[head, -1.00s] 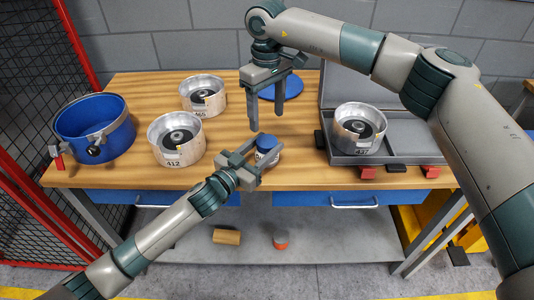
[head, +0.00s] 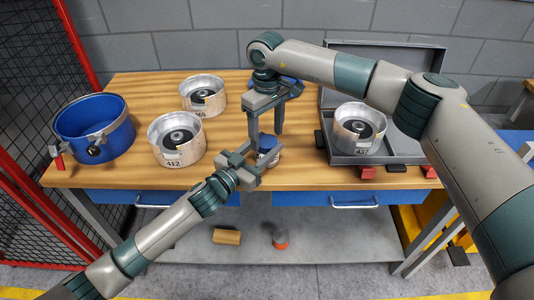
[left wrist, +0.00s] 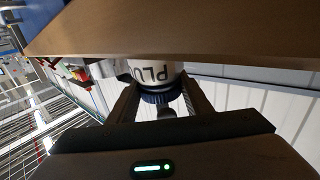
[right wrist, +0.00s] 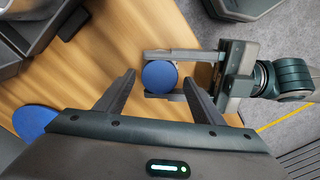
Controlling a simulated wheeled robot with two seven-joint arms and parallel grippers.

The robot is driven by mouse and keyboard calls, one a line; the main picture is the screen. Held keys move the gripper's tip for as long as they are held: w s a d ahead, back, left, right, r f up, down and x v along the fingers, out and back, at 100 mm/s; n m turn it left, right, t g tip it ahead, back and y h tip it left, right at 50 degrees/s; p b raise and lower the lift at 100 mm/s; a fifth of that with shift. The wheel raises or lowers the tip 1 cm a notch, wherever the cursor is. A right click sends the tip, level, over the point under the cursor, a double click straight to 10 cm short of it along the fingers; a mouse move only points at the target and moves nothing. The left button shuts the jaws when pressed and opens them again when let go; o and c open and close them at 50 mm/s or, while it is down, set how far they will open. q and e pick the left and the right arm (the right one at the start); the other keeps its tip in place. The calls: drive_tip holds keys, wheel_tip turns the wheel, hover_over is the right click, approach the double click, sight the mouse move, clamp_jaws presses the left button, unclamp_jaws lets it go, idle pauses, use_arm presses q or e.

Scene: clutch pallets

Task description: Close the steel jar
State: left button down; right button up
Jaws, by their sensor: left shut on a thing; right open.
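A small pale jar with a blue cap (head: 267,143) stands upright at the table's front edge. Lettering reading "PLU" shows on the jar body (left wrist: 150,72) in the left wrist view. My left gripper (head: 259,162) is shut on the jar from the front, with one finger on each side. My right gripper (head: 266,136) is open and points down just above the cap. In the right wrist view the round cap (right wrist: 160,76) lies between and beyond its open fingers. Whether these fingers touch the cap, I cannot tell.
A blue disc (right wrist: 36,122) lies on the table behind the jar. A blue pot (head: 93,128) and metal drums (head: 176,138) (head: 203,94) stand left. A grey case (head: 401,147) holds another drum (head: 358,128) at right. Bare wood lies between.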

use_arm(q)
drive_tip(key=shift+f, duration=0.1)
use_arm(e)
drive_tip(key=shift+f, duration=0.65)
drive_tip(key=c, duration=1.1)
drive_tip(key=shift+m, duration=1.7)
drive_tip(key=o, duration=1.2)
drive_tip(key=shift+c, duration=0.2)
